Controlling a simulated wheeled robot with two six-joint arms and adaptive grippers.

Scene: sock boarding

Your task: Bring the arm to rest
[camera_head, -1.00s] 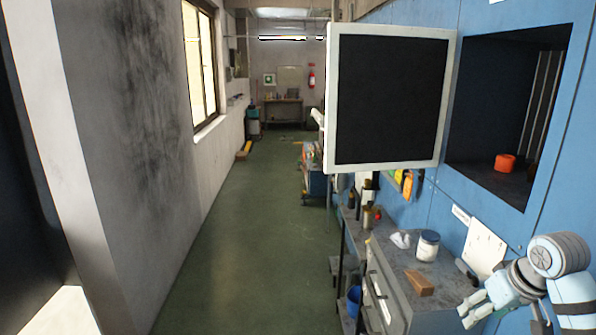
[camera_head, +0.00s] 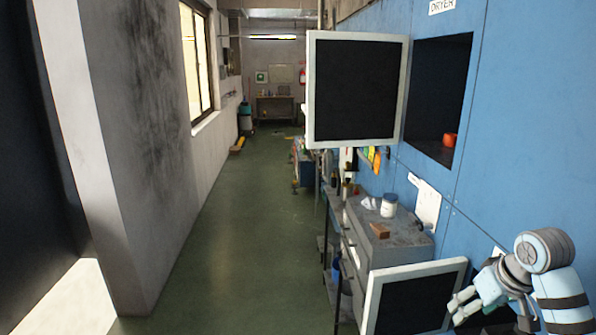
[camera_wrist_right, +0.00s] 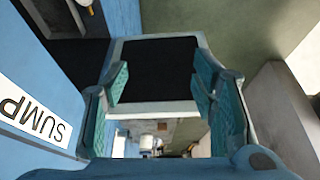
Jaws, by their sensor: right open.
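My right gripper (camera_head: 463,306) is at the lower right of the head view, at the end of my bent right arm. It is open and holds nothing. It is seen in front of a lower door (camera_head: 462,267) with a white frame and a dark panel. In the right wrist view its teal finger pads (camera_wrist_right: 165,95) stand apart, with a white-framed dark panel (camera_wrist_right: 158,112) beyond them. I cannot tell how far the gripper is from that door. My left gripper is not in view.
An upper dryer door (camera_head: 312,90) stands open into the aisle, with an orange object (camera_head: 449,140) inside the opening. A grey cabinet (camera_head: 385,250) carries a jar (camera_head: 389,206) and a brown block (camera_head: 380,231). The green floor (camera_head: 230,240) to the left is clear.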

